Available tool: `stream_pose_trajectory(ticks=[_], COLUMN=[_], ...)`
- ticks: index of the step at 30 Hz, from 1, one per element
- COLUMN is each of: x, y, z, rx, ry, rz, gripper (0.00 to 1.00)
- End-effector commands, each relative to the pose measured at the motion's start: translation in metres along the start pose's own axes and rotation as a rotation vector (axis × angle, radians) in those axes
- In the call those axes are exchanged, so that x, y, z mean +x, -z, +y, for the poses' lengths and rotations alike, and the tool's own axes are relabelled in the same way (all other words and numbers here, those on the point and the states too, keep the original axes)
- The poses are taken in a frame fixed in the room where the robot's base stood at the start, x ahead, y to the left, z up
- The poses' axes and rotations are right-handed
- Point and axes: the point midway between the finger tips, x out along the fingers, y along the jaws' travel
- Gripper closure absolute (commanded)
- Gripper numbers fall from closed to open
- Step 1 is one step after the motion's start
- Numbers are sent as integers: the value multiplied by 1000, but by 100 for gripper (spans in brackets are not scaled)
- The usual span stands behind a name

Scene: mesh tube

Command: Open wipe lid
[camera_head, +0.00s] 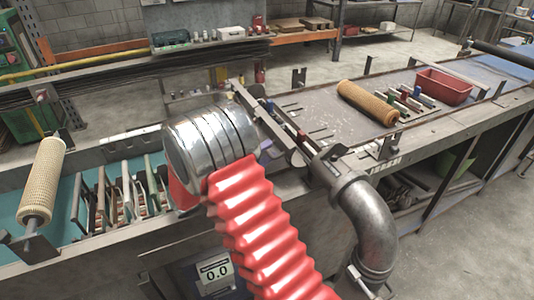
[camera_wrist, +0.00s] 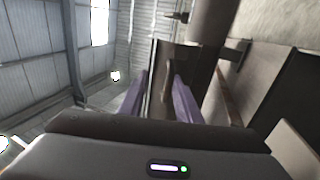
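I cannot pick out a wipe container or its lid in either view. My gripper (camera_wrist: 157,78) shows in the wrist view as two purple fingers standing apart, with nothing seen between them. A dark panel or edge lies beyond the fingers. A grey-brown cylinder (camera_wrist: 210,20) is at the top, right of the fingers, and appears apart from them.
A shiny banded cylinder and red ribbed sleeve, possibly mine, block the middle of the body view. A mesh roll (camera_head: 367,102) and red bin (camera_head: 443,86) are on the right bench. Another mesh roll (camera_head: 42,180) stands left. A metal pipe elbow (camera_head: 368,222) is right of centre.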

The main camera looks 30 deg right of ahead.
Motion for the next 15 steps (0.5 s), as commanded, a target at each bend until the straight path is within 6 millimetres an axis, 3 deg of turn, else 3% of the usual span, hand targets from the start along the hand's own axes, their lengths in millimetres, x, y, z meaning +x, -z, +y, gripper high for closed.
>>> stream_pose_trajectory(ticks=[8, 15], x=[1, 7], y=[1, 0], z=[4, 24], rx=[4, 6], ry=[-2, -2], rz=[1, 0], gripper=[72, 72])
